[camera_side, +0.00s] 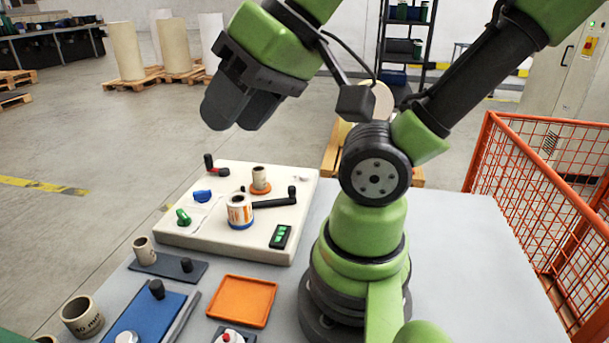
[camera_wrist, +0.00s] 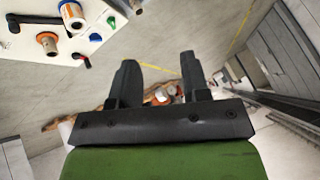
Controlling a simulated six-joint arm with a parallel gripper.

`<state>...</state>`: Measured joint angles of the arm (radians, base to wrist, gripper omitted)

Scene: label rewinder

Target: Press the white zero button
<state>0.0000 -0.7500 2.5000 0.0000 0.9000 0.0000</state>
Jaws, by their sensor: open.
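The white button (camera_side: 304,178) is a small pale round cap near the far right corner of the cream machine panel (camera_side: 210,240). It stands out little from the panel, and I cannot read any mark on it. My gripper (camera_side: 228,112) is raised above and beyond the panel, to the left of the button and well apart from it. In the wrist view my gripper (camera_wrist: 160,82) shows two dark fingers spread apart with nothing held between them. Part of the panel (camera_wrist: 30,58) shows at the top left there; I cannot make out the white button in that view.
The panel carries a label roll (camera_side: 240,210), a cardboard core (camera_side: 260,178), a black crank arm (camera_side: 275,203), a red-and-black lever (camera_side: 213,165), a blue knob (camera_side: 202,196) and a green knob (camera_side: 183,216). An orange tray (camera_side: 242,301) lies in front. An orange mesh fence (camera_side: 540,190) stands right.

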